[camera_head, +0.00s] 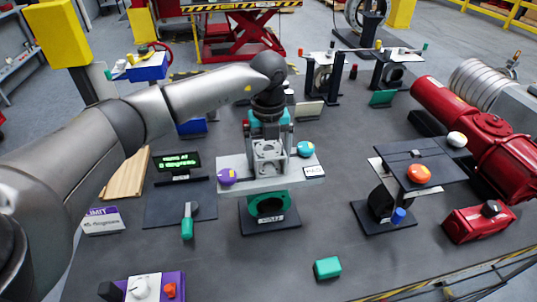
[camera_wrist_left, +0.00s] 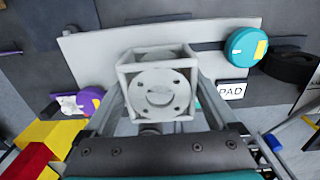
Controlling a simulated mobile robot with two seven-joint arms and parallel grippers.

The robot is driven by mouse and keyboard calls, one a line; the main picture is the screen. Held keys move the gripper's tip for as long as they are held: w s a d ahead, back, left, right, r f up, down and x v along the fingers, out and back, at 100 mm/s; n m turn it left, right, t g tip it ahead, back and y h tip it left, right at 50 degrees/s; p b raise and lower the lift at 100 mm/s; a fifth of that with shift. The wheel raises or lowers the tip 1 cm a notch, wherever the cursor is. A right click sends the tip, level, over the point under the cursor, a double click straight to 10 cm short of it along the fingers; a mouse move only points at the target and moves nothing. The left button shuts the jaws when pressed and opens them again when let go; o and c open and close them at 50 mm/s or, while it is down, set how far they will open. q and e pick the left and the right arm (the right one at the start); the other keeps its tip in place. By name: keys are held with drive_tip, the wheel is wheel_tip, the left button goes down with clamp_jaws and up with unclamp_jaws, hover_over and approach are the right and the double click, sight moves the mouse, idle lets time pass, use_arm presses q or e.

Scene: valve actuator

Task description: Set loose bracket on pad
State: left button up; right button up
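The bracket (camera_head: 268,157) is a pale grey open box frame with a round drilled flange inside. It also shows in the left wrist view (camera_wrist_left: 158,85). My left gripper (camera_head: 268,150) points down from above, with its fingers close against two sides of the bracket. The bracket is upright over the middle of the light grey plate (camera_head: 236,165) labelled PAD, which stands on a green valve body (camera_head: 268,205). Whether its underside touches the plate is hard to tell. My right gripper is not in view.
A black display (camera_head: 178,163) stands to the left. A dark plate with an orange button (camera_head: 419,173) stands to the right. A green block (camera_head: 327,267) lies in front on otherwise open tabletop.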

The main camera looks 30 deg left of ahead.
sight(269, 167)
use_arm(q)
drive_tip(key=shift+o, duration=0.4)
wheel_tip(269, 167, up, 15)
drive_tip(key=b, duration=0.1)
drive_tip(key=shift+r+b, duration=0.15)
drive_tip(key=shift+b, duration=0.2)
idle(0.3)
